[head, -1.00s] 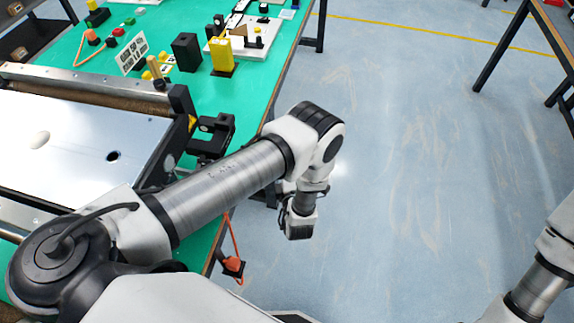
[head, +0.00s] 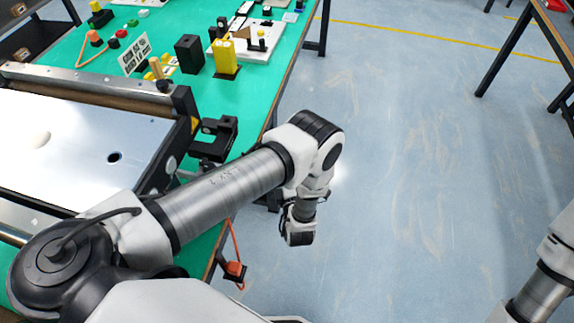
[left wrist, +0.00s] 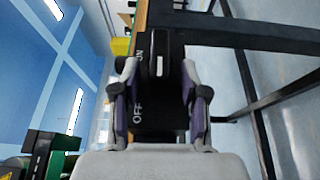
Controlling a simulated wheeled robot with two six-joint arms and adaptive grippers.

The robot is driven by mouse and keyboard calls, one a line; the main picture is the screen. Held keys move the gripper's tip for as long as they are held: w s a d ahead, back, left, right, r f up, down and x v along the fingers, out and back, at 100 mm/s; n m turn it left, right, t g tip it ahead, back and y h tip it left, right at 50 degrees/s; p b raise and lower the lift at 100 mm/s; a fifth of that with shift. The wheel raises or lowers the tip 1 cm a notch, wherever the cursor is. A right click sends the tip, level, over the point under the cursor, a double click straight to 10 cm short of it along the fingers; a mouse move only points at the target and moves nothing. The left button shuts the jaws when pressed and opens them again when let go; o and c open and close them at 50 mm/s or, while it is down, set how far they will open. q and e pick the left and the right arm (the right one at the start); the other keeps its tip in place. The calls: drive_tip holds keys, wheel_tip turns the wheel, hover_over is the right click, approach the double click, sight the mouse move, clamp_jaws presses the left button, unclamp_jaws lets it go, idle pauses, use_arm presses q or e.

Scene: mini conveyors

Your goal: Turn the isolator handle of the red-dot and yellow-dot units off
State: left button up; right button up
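In the left wrist view a black isolator unit (left wrist: 150,115) with white ON and OFF lettering is straight ahead. Its dark handle (left wrist: 159,60), with a white line, sits between my left fingertips. My left gripper (left wrist: 159,72) is open, one finger on each side of the handle, with gaps showing. I cannot tell the unit's dot colour; no dot shows. In the head view my left forearm hides the gripper and the isolator, and only my wrist joint hangs beyond the table edge. My right gripper is out of view; only part of its arm shows at lower right.
The green table (head: 255,100) carries a conveyor (head: 70,150) at left, a yellow block (head: 226,57), a black block (head: 189,54) and a white board (head: 265,45). An orange cable (head: 234,240) hangs at the table edge. The blue floor at right is clear.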

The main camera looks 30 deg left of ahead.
use_arm(q)
drive_tip(key=v, duration=0.7)
drive_tip(key=shift+s, duration=0.2)
drive_tip(key=shift+d, duration=0.2)
